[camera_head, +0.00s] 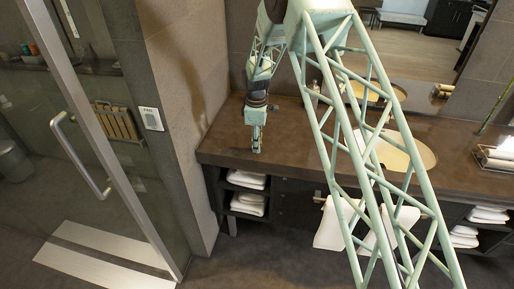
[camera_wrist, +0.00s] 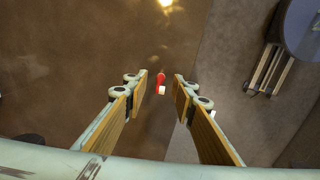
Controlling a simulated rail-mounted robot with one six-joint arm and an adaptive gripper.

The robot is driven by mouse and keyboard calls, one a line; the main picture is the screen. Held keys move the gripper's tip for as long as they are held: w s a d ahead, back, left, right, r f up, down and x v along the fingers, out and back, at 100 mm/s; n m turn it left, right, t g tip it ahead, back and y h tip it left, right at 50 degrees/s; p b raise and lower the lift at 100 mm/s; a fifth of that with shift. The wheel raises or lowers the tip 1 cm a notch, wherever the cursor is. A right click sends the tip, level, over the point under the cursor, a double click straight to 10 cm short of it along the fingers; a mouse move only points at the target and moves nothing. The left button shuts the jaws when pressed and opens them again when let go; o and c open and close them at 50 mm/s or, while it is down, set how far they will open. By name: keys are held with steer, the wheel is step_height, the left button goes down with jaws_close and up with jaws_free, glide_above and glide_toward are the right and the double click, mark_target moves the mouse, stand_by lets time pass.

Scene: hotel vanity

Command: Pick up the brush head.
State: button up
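The brush head (camera_wrist: 161,82) is a small red piece with a white end. In the wrist view it lies on the brown counter, between and beyond my fingertips. My gripper (camera_wrist: 154,88) is open, with its two wood-faced fingers apart and nothing between them. In the head view my gripper (camera_head: 256,140) points down over the left end of the counter (camera_head: 290,135). I cannot make out the brush head in the head view; it is too small or hidden by the gripper.
A round sink (camera_head: 415,152) is set in the counter to the right. A tray with rolled items (camera_head: 495,158) sits at the far right. A tiled wall (camera_head: 185,100) and a glass door with a handle (camera_head: 80,155) stand to the left. Folded towels (camera_head: 247,180) are below.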

steer(key=shift+f, duration=0.45)
steer(key=shift+c, duration=0.2)
steer(key=c, duration=0.7)
steer(key=shift+o, duration=0.2)
